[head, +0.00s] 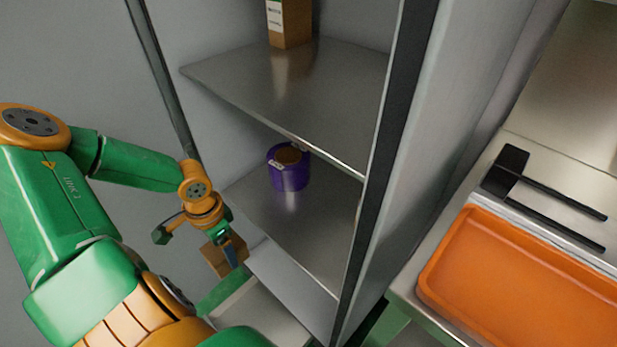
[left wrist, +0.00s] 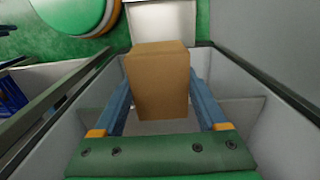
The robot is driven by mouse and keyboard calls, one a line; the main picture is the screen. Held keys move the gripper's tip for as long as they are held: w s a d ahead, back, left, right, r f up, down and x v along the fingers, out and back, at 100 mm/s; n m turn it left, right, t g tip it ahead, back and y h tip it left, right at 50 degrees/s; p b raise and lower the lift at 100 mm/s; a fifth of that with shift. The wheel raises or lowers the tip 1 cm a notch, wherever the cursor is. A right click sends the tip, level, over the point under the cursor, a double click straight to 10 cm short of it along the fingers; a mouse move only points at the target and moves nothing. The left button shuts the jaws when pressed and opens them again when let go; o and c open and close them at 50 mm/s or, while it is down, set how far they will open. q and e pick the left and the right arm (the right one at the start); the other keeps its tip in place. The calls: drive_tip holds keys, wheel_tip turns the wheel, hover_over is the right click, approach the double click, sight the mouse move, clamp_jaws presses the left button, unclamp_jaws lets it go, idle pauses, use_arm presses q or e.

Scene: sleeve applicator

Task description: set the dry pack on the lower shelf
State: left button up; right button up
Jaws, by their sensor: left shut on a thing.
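A plain brown box-shaped pack (head: 215,259) is held in my left gripper (head: 229,252), just outside the open cabinet, near the front edge of the lower shelf (head: 311,230). In the left wrist view the pack (left wrist: 158,82) sits between the two blue fingers, which are shut on it. The pack looks slightly tilted in the head view and apart from the shelf. The lower shelf holds a purple round tub (head: 289,172) toward its back; its front part is bare. My right gripper is out of view.
The upper shelf (head: 255,72) carries a brown and white carton (head: 289,20). The cabinet's dark-edged side wall (head: 385,165) stands right of the shelves. Further right, a counter holds an orange tray (head: 520,275) and a black long-handled tool (head: 506,170).

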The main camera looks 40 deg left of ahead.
use_arm(q)
drive_tip(key=w+d+b, duration=0.2)
drive_tip(key=w+b, duration=0.2)
drive_tip(key=w, duration=1.5)
drive_tip(key=f, duration=0.2)
drive_tip(key=f+b, duration=0.1)
drive_tip(key=f, duration=0.1)
drive_tip(key=f+b, duration=0.1)
drive_tip(key=f, duration=0.1)
drive_tip(key=shift+w+a+f, duration=0.2)
drive_tip(key=shift+w+f, duration=0.3)
